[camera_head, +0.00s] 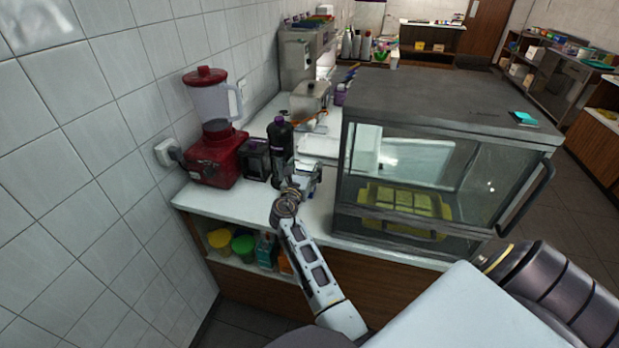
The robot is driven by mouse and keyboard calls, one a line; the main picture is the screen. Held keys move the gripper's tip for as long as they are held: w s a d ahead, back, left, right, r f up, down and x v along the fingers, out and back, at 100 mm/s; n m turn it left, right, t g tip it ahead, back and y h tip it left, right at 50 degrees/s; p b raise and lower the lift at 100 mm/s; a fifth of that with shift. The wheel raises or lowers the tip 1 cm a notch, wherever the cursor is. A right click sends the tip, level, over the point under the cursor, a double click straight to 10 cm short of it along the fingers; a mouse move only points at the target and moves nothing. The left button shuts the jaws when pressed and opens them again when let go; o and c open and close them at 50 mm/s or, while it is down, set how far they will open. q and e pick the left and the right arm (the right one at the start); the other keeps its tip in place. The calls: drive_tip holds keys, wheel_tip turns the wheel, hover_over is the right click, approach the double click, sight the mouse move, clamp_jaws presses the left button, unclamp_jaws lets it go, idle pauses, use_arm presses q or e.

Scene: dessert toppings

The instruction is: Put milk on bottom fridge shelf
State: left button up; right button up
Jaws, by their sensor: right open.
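I cannot pick out the milk with certainty. A small pale blue-white shape shows right at my right gripper (298,180); I cannot tell whether it is a carton or part of the gripper. My right gripper is open over the counter, in front of a dark bottle and left of the glass-fronted cabinet. This grey cabinet, which looks like the fridge (440,98), stands on the counter with a dark handle (526,196) at its right. A yellow slotted tray (408,203) lies low inside it. My left gripper is out of view.
A red blender (212,155), a small dark appliance (256,158) and the dark bottle (280,140) stand left of the gripper on the white counter (213,205). Below, an open shelf holds a yellow tub (221,241), a green tub (243,248) and a teal carton (265,250).

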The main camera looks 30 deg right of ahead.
drive_tip(key=shift+w+d, duration=0.15)
drive_tip(key=shift+d, duration=0.05)
drive_tip(key=shift+w+d+f, duration=0.1)
drive_tip(key=shift+d, duration=0.05)
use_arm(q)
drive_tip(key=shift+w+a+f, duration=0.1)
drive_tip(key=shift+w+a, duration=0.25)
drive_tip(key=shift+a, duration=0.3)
use_arm(e)
drive_tip(key=shift+r, duration=0.2)
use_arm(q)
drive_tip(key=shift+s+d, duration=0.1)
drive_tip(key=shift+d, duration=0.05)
use_arm(e)
drive_tip(key=shift+f, duration=0.1)
drive_tip(key=c, duration=0.5)
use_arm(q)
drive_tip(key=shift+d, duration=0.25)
use_arm(e)
clamp_jaws()
